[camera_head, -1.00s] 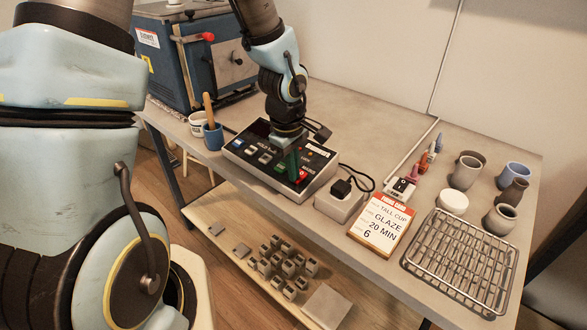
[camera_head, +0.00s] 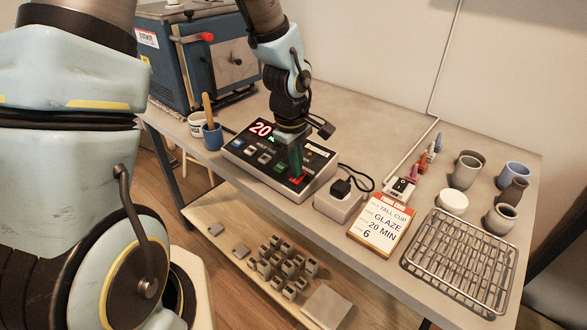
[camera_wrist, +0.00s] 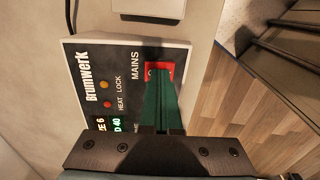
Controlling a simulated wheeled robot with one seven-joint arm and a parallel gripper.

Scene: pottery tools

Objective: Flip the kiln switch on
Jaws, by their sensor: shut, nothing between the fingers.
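The kiln control panel (camera_head: 240,151) lies on the table in front of the blue kiln (camera_head: 222,62). Its red display reads 20. The red rocker switch marked MAINS (camera_wrist: 152,68) is at the panel's right end and also shows in the head view (camera_head: 298,181). My gripper (camera_head: 295,172) is shut and empty, pointing down at this switch. In the wrist view its green fingers (camera_wrist: 160,90) cover much of the switch; I cannot tell whether they touch it. Small green displays and two lamps are lit on the panel.
A socket block with a black plug (camera_head: 341,188) sits right of the panel. A blue cup with a wooden tool (camera_head: 212,137) is at the left.

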